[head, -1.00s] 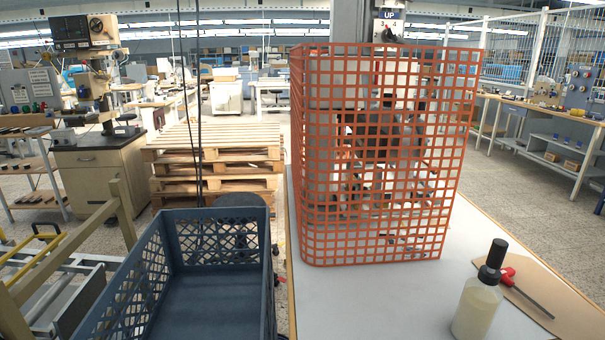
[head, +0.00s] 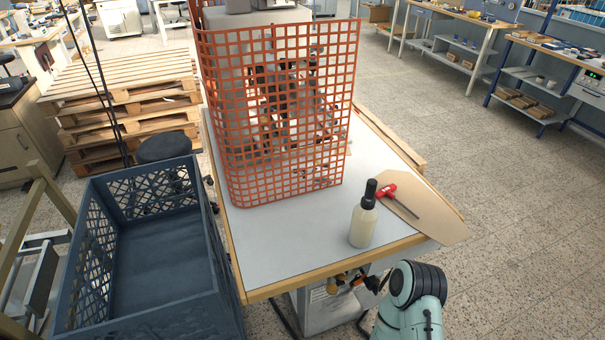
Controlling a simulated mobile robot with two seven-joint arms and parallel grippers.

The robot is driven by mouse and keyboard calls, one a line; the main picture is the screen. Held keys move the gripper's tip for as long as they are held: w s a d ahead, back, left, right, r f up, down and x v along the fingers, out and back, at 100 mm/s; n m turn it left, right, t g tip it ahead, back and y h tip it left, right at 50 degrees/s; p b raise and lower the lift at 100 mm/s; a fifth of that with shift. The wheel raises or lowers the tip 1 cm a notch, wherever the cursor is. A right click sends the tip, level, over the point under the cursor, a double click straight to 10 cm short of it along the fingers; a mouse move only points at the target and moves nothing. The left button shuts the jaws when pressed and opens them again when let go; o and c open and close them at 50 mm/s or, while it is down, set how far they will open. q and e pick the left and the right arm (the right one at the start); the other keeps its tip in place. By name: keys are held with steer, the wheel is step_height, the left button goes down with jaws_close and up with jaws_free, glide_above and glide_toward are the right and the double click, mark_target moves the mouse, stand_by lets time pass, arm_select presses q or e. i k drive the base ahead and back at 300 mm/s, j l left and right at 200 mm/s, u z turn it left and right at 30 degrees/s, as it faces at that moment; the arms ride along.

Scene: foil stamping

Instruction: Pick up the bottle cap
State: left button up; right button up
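A bottle (head: 363,221) with pale yellowish contents stands upright on the white table (head: 290,232) near its front right corner. Its black cap (head: 369,194) sits on top of the bottle neck. Part of my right arm shows at the bottom right, in front of the table edge and below the bottle. No gripper fingers of either hand show.
An orange mesh guard (head: 275,115) surrounds a machine on the table behind the bottle. A red-handled tool (head: 388,192) lies on a tan board (head: 430,215) to the right of the bottle. A dark blue crate (head: 150,250), empty, stands left of the table.

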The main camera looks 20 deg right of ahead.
mark_target(372, 184)
steer(key=k+l, duration=0.55)
steer(key=l, duration=0.2)
steer(key=k+l+u, duration=0.15)
steer(key=k+l, duration=0.4)
steer(key=l, duration=0.2)
